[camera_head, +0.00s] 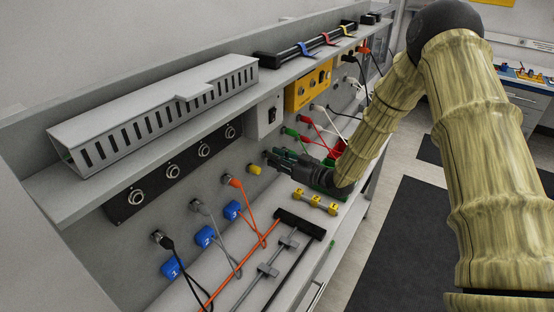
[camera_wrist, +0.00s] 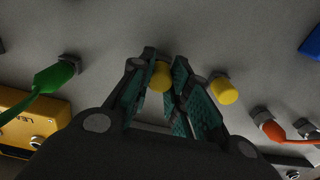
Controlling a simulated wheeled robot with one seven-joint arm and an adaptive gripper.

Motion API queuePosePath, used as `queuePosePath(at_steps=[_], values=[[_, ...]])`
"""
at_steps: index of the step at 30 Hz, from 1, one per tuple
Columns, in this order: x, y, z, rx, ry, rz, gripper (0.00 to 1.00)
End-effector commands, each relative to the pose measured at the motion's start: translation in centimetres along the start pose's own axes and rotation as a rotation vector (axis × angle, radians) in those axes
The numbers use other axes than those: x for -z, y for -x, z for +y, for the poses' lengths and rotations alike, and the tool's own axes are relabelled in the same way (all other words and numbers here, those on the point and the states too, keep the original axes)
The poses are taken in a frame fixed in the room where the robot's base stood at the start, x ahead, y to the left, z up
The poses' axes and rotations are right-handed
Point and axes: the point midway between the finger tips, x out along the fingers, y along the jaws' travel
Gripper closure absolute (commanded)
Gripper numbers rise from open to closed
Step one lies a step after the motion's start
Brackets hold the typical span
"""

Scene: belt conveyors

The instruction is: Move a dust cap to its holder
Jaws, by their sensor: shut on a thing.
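My gripper (camera_head: 272,158) reaches the grey panel from the right. In the wrist view my gripper (camera_wrist: 165,85) is shut on a yellow dust cap (camera_wrist: 160,76) held between its fingertips, close to the panel. I cannot tell whether this cap touches the panel. A second yellow dust cap (camera_wrist: 224,89) sits on the panel just right of the fingers. One yellow cap (camera_head: 254,169) also shows beside my gripper in the head view. A rack with several yellow pieces (camera_head: 315,203) lies on the bench below my gripper; it may be the holder.
A green plug (camera_wrist: 55,76) and an orange plug (camera_wrist: 273,129) flank the fingers. Blue numbered tags (camera_head: 203,237) and hanging cables are to the left. A yellow box (camera_head: 308,87) is above.

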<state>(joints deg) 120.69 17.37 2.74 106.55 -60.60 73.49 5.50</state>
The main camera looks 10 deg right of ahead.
Motion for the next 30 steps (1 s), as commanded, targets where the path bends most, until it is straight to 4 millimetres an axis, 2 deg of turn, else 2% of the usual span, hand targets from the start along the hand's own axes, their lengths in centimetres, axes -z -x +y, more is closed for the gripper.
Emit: queuePosePath(at_steps=[29, 30], values=[[0.01, -0.92, -0.01, 0.000, 0.000, 0.000, 1.00], [0.01, -0.92, 0.00, 0.000, 0.000, 0.000, 0.78]])
